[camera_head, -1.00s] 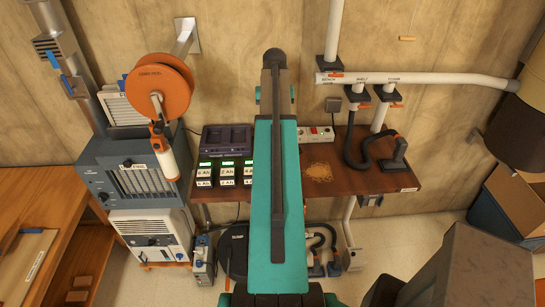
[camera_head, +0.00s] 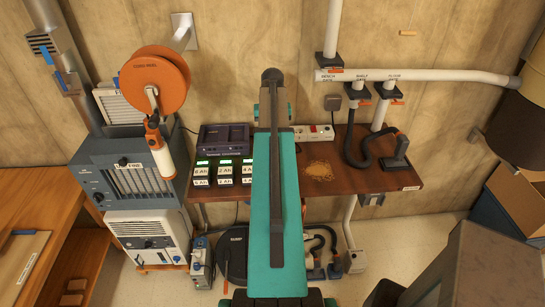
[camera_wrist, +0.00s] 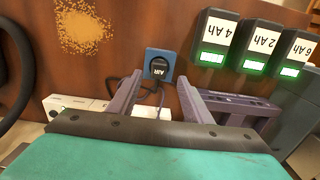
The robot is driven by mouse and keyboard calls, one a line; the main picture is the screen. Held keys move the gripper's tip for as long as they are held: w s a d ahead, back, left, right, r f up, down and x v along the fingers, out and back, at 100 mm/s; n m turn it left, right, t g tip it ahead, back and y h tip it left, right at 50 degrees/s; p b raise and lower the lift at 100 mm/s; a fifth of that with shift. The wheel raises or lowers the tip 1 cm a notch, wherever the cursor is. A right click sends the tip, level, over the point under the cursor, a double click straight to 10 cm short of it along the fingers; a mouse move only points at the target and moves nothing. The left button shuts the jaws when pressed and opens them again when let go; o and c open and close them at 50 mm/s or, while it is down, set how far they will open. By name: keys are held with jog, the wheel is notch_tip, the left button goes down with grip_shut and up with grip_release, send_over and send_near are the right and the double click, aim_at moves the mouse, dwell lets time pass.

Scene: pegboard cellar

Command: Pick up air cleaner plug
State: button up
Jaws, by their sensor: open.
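The air cleaner plug (camera_wrist: 158,68) is dark, with a blue tag marked "AIR" around or behind it, in the wrist view. It is on the brown bench top, and a dark cord runs from it toward my gripper. My gripper (camera_wrist: 160,77) is open, its two purple-grey fingers to the left and right of the plug's lower side. The fingers appear empty; I cannot tell how far above the bench they are. In the head view my arm hides both plug and gripper.
A white power strip (camera_wrist: 75,103) and purple charger (camera_wrist: 240,110) lie close to my fingers. Several labelled batteries (camera_wrist: 215,38) stand to the right, sawdust (camera_wrist: 85,32) to the upper left. A black hose (camera_head: 365,150) and orange-black fitting (camera_head: 397,152) occupy the bench's right end.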

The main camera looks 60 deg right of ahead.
jog(key=shift+d+f+b, duration=0.15)
jog(key=shift+f+b, duration=1.55)
jog(key=shift+f, duration=0.85)
grip_shut()
